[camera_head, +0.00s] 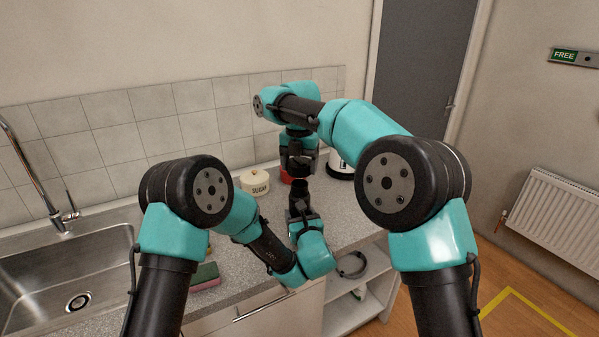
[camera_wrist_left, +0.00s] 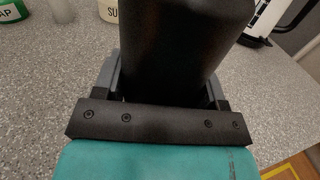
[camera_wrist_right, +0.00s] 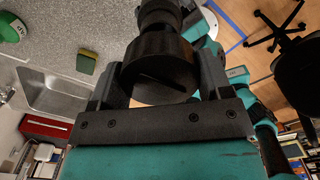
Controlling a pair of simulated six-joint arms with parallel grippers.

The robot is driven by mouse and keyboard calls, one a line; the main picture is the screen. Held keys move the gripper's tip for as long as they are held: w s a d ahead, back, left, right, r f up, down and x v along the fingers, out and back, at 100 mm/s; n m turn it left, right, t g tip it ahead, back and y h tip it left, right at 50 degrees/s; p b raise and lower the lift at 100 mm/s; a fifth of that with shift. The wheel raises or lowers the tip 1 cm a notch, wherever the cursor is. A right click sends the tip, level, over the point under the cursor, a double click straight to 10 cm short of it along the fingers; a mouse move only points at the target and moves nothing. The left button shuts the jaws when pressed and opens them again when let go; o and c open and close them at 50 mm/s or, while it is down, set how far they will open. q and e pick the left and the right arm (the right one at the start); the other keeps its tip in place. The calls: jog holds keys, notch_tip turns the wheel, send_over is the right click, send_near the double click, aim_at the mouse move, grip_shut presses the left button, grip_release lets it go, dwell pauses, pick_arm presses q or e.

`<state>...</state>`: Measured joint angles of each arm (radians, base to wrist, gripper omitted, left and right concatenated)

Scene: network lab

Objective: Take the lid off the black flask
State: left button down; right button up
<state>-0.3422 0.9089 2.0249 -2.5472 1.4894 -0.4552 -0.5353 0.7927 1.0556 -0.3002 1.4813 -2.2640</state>
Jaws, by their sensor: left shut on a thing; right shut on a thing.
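The black flask (camera_head: 299,193) stands upright over the right part of the counter. My left gripper (camera_head: 303,214) is shut on its body from the front; the dark body (camera_wrist_left: 185,45) fills the space between the fingers in the left wrist view. My right gripper (camera_head: 301,153) is above it, pointing down, shut on the black lid (camera_wrist_right: 163,70). In the head view the lid (camera_head: 302,166) is just over the flask's top. In the right wrist view a narrower dark round part shows beyond the lid. I cannot tell whether lid and flask touch.
A cream sugar jar (camera_head: 255,182) stands left of the flask. A red object (camera_head: 286,177) and a white-and-black kettle (camera_head: 340,166) are behind it. The sink (camera_head: 70,270) is at the left, with a green sponge (camera_head: 206,275) beside it. An open shelf (camera_head: 355,290) lies below the counter.

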pick_arm(q)
jog(key=shift+c, duration=0.5)
grip_release()
jog(key=v, duration=1.2)
jog(key=shift+d, duration=0.1)
